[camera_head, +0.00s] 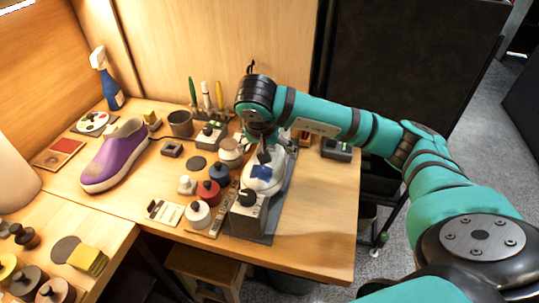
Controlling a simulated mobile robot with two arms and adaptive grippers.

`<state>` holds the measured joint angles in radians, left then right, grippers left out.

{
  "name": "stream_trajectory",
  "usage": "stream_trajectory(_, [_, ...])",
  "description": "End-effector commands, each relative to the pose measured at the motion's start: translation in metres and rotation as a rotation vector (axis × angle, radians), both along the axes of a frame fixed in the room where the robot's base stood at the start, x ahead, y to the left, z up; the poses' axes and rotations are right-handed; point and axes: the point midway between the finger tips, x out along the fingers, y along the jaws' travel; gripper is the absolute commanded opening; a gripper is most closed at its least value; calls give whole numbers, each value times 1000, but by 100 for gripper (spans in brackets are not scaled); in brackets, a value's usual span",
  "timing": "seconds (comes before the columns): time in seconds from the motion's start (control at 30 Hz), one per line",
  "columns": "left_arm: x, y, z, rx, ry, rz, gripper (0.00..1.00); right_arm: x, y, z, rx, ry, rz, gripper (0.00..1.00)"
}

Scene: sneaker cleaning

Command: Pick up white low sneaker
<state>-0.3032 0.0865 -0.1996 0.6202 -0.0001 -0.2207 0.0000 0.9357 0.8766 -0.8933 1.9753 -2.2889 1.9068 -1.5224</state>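A white item with a blue patch (263,180) sits on a grey base on the right half of the wooden table. It could be the white low sneaker, but it is small and partly covered, so I cannot tell for sure. My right arm comes in from the right, and its gripper (263,152) points down right above this white item. The fingers are dark and small, so I cannot tell whether they are open or touching it. A purple shoe with a white sole (117,155) stands at the left of the table. My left gripper is not in view.
Several paint-like jars, including a red one (208,192) and a blue one (219,173), crowd the area left of the gripper. A spray bottle (106,78) stands at the back left. The table's right front (318,215) is clear.

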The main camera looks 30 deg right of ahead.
Motion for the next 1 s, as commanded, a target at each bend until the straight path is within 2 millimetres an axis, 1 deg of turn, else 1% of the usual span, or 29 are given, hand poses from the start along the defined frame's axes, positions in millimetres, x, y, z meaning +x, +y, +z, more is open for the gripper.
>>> stream_trajectory(0.03, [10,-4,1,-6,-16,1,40,0,-1,-4,-1,2,-1,100])
stream_trajectory(0.07, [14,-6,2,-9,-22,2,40,1,-2,-5,-1,1,-1,100])
stream_trajectory(0.17, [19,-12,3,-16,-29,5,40,3,-4,-10,0,1,-1,100])
stream_trajectory(0.27, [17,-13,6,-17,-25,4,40,7,-8,-20,1,4,-2,100])
stream_trajectory(0.4, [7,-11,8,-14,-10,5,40,15,-16,-40,0,5,-2,100])
stream_trajectory(0.5, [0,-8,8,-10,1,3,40,18,-19,-49,1,3,-1,100])
stream_trajectory(0.6, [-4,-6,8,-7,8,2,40,20,-20,-53,1,-1,0,100])
stream_trajectory(0.77, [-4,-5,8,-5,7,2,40,20,-20,-53,1,-1,0,100])
stream_trajectory(0.8, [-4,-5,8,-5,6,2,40,20,-20,-53,1,-1,0,99])
stream_trajectory(1.0, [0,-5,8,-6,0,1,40,20,-20,-53,1,-1,0,73])
